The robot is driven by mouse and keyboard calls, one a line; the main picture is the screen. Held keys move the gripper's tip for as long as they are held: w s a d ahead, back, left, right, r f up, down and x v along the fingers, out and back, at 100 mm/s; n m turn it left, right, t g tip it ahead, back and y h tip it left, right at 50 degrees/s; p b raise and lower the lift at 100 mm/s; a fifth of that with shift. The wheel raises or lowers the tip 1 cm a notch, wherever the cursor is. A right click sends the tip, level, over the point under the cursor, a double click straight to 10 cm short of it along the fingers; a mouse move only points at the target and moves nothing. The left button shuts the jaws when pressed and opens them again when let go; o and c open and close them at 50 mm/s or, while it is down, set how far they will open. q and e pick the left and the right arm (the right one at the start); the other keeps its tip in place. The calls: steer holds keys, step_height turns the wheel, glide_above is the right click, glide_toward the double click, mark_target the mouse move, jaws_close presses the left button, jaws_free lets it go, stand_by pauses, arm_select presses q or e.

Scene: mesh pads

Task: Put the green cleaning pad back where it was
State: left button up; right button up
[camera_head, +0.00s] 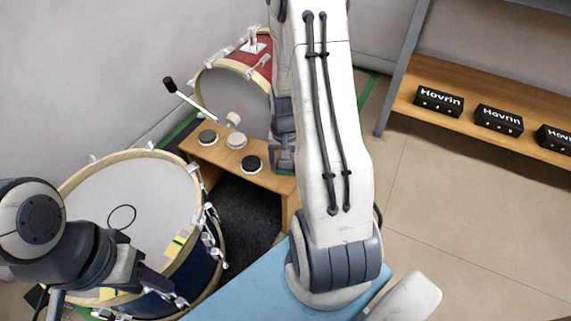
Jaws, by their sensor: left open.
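I cannot make out a green cleaning pad in this view. My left gripper (132,268) is at the lower left, over the near edge of the large drum (110,195); it is open and I see nothing between its fingers. My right arm rises through the middle of the picture. The dark end of my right gripper (283,152) shows only partly beside the white forearm, above the right end of a low wooden bench (215,160). The forearm hides its fingers, so their state is unclear.
A red drum (235,88) stands behind. A blue surface (250,290) is in front. A shelf (480,115) holds black Hovrin boxes (438,100).

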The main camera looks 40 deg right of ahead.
steer(key=o, duration=0.4)
step_height(320, 180, up, 12)
steer(key=p, duration=0.8)
steer(key=w+a+r+n, duration=0.1)
steer(key=a+r+n, duration=0.35)
steer(key=a, duration=0.45)
steer(key=s+a+r+n, duration=0.3)
steer(key=a+r+n, duration=0.15)
steer(key=a, duration=0.65)
steer(key=s+a+r+n, duration=0.2)
steer(key=s+a+n, duration=0.1)
steer(key=s+a, duration=0.2)
steer(key=s+a+r+n+y, duration=0.1)
steer(key=s+a+r+n, duration=0.2)
steer(key=s, duration=0.5)
steer(key=shift+s+a+n, duration=0.3)
steer(key=shift+a+n, duration=0.4)
steer(key=shift+a, duration=0.3)
